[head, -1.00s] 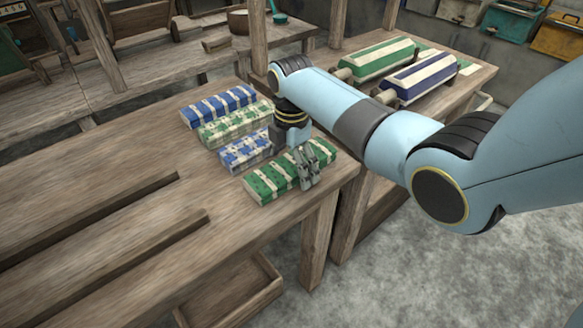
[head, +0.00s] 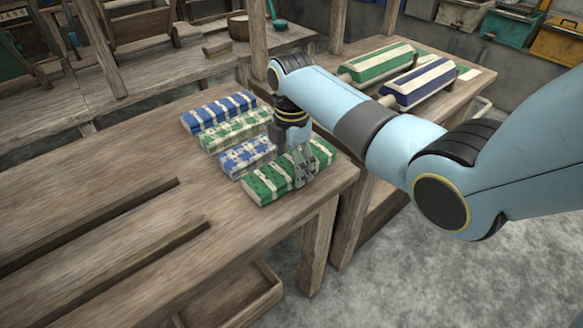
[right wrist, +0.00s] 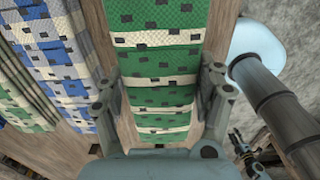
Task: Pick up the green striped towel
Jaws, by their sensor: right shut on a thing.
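The green striped towel (head: 266,184) is a folded green bundle with cream bands and dark specks, at the table's right end. In the head view, my right gripper (head: 304,168) reaches down over it. In the right wrist view the towel (right wrist: 165,60) runs between the two fingers of my right gripper (right wrist: 162,95), which is shut on its sides. I see no clear gap under the towel. My left gripper is not in the head view; a small jaw-like part (right wrist: 242,147) at the right wrist view's lower right seems to be it, too small to read.
Beside it lie a blue-patterned towel (head: 244,156), a pale green-patterned towel (head: 240,127) and a blue striped towel (head: 215,110). The wooden table (head: 110,215) is clear at left, apart from two long slots.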

